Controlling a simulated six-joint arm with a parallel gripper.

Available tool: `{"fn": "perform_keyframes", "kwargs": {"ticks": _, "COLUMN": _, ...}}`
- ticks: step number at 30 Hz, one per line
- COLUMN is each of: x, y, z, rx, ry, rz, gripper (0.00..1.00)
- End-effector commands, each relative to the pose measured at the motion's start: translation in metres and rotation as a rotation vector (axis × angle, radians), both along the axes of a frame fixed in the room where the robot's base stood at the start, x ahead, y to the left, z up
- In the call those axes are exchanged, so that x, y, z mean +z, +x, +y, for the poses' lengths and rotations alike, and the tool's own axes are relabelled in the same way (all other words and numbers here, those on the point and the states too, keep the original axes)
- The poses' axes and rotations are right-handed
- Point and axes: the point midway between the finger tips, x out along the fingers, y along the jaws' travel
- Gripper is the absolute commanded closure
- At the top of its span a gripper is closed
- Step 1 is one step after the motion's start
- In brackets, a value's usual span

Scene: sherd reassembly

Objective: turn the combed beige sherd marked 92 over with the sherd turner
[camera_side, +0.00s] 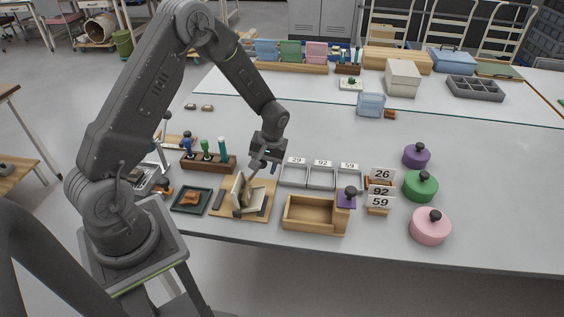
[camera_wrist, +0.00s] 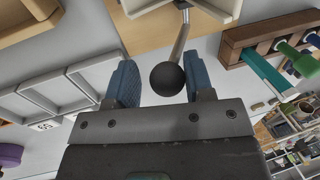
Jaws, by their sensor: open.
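The sherd turner (camera_side: 238,206) stands on a wooden board near the table's front edge, with cream leaves raised at an angle. Its lever, a metal rod with a black ball knob (camera_wrist: 167,79), shows in the wrist view. My gripper (camera_side: 262,164) is above and behind the turner, pointing down. In the wrist view my gripper (camera_wrist: 161,82) is open, its blue fingers on either side of the knob; I cannot tell whether they touch it. I cannot make out the combed beige sherd; the leaves may hide it. A brown-orange sherd (camera_side: 190,199) lies in a dark green tray.
A wooden rack (camera_side: 208,162) of blue, green and teal tools stands behind. White trays (camera_side: 321,178) labelled 29, 92 and 59 lie right of the turner. An open wooden box (camera_side: 312,216) and number cards (camera_side: 380,190) are further right, then purple, green and pink lidded pieces.

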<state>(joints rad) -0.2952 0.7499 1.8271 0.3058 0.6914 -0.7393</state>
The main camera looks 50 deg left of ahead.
Motion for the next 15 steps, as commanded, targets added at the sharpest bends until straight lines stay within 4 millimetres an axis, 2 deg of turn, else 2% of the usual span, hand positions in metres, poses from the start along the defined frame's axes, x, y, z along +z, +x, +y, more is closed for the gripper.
{"fn": "perform_keyframes", "kwargs": {"ticks": 15, "x": -0.021, "y": 0.015, "z": -0.016, "rx": -0.003, "ry": 0.091, "rz": 0.094, "gripper": 0.52}}
